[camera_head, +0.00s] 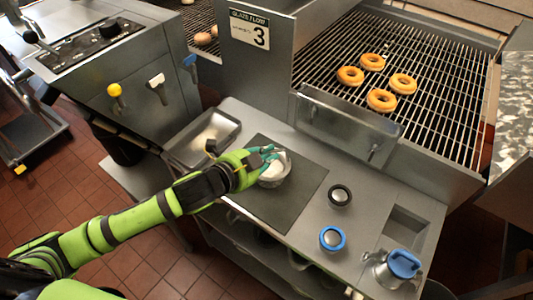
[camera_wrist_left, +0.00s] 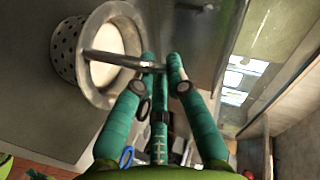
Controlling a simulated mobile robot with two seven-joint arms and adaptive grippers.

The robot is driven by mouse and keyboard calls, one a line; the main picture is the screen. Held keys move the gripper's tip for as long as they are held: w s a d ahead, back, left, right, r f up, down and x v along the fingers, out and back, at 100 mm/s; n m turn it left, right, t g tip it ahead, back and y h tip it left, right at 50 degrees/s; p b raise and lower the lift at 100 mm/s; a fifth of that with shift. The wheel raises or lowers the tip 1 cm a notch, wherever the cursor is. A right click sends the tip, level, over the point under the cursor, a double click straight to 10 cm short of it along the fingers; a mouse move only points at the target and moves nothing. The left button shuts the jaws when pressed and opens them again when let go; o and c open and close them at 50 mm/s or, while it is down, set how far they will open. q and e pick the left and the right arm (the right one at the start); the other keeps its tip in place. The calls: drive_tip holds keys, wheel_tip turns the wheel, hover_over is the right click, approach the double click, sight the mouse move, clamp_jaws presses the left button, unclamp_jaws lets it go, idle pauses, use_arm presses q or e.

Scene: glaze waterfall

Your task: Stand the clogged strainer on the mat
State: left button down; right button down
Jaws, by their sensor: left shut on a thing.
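The clogged strainer is a metal basket (camera_head: 275,177) with white stuff in it. In the left wrist view its perforated wall (camera_wrist_left: 66,52), wide rim and bail-like bar show, with the white filling (camera_wrist_left: 110,42) inside. My left gripper (camera_head: 268,154), with teal fingers, is shut on the strainer's bar; the fingers (camera_wrist_left: 162,70) also show in the left wrist view. The strainer is over the dark grey mat (camera_head: 298,195), about upright in the head view. I cannot tell whether its base touches the mat. My fingers hide part of the strainer. My right gripper is not in view.
A shallow metal tray (camera_head: 232,127) lies left of the mat. A black-rimmed round piece (camera_head: 340,195), a blue-rimmed one (camera_head: 332,238) and a blue-lidded metal can (camera_head: 385,275) stand to the right. Behind is the grate (camera_head: 440,118) with several doughnuts.

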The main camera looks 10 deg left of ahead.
use_arm(q)
drive_tip(key=c, duration=1.7)
unclamp_jaws()
drive_tip(key=shift+f, duration=0.15)
drive_tip(key=o, duration=0.4)
drive_tip(key=shift+o, duration=0.2)
drive_tip(key=p+v, duration=0.2)
drive_tip(key=v, duration=1)
